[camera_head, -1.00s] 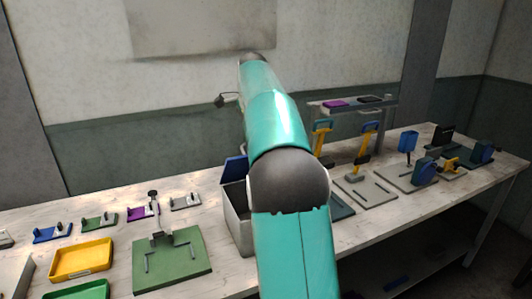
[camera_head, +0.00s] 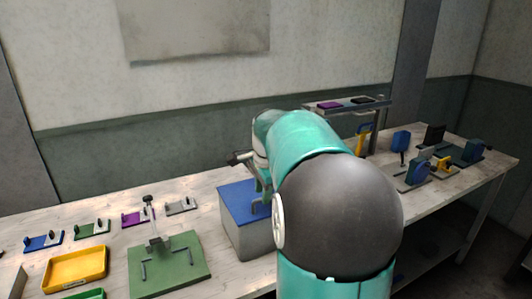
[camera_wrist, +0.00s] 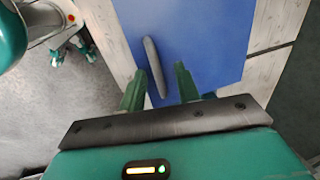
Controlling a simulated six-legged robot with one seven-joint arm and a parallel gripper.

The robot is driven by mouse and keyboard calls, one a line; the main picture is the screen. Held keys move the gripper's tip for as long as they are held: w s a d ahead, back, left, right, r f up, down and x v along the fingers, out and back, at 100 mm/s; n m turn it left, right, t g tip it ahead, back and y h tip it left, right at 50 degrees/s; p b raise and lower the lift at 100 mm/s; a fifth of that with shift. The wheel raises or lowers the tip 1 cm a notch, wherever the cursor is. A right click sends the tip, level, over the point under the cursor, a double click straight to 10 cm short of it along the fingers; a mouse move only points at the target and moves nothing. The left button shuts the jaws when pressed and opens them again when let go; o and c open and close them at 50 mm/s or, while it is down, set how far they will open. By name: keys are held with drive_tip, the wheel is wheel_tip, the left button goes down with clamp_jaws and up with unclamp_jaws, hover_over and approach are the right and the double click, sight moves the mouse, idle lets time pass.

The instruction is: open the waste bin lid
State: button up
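The waste bin is a grey box (camera_head: 252,240) with a flat blue lid (camera_head: 236,200) on the bench. The lid lies level across the bin's top and looks shut. In the wrist view the blue lid (camera_wrist: 205,40) fills the upper middle and carries a dark bar handle (camera_wrist: 153,65). My gripper (camera_wrist: 159,82) is open, its two green fingers apart on either side of the handle. I cannot tell whether a finger touches the handle or lid. In the head view my arm hides the lid's right part and most of the gripper.
Left of the bin are a green fixture plate (camera_head: 172,268), a yellow tray (camera_head: 75,270) and several small coloured holders. A raised shelf (camera_head: 345,106) and more fixtures stand to the right, partly behind my arm. The wall is close behind.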

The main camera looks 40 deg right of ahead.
wheel_tip(320, 180, up, 13)
drive_tip(key=s, duration=0.3)
drive_tip(key=shift+a, duration=0.4)
